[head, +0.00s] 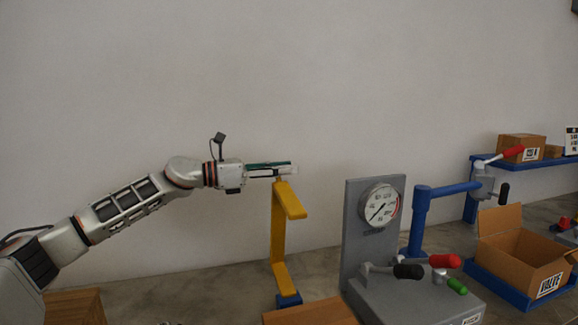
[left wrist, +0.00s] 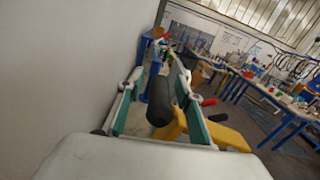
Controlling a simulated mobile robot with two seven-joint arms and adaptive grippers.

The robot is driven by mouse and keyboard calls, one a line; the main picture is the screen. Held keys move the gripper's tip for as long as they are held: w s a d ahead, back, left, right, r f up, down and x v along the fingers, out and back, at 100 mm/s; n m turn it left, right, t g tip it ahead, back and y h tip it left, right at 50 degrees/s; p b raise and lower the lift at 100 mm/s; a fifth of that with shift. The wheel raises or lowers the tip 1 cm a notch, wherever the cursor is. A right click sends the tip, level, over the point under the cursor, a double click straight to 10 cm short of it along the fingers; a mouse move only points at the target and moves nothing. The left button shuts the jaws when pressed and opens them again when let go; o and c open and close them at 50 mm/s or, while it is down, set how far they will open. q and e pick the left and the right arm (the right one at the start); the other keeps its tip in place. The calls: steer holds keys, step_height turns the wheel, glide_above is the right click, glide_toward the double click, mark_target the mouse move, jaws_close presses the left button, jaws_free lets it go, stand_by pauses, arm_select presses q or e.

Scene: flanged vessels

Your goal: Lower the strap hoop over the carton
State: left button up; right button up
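My left gripper (head: 275,169) is held level beside the top of a yellow C-shaped frame (head: 279,232). The frame also shows in the left wrist view (left wrist: 225,136), low beside the right finger. I cannot tell whether this frame is the strap hoop; no other hoop is clear. In the left wrist view, the gripper's teal-lined fingers (left wrist: 160,90) stand apart. A black cylinder (left wrist: 159,103) shows between them, with gaps at its sides; contact is not visible. A brown carton (head: 312,313) is cut off at the bottom edge. My right gripper is not in view.
A grey gauge panel (head: 363,225) with levers stands right of the yellow frame. Beyond are a blue post (head: 420,220), an open carton (head: 520,262) in a blue tray, and a closed carton (head: 522,147) on a blue shelf. A plain wall is behind.

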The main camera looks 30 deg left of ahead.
arm_select(q)
steer(key=shift+w+d+r, duration=0.1)
steer(key=shift+w+d, duration=0.55)
steer(key=shift+w, duration=0.05)
jaws_close()
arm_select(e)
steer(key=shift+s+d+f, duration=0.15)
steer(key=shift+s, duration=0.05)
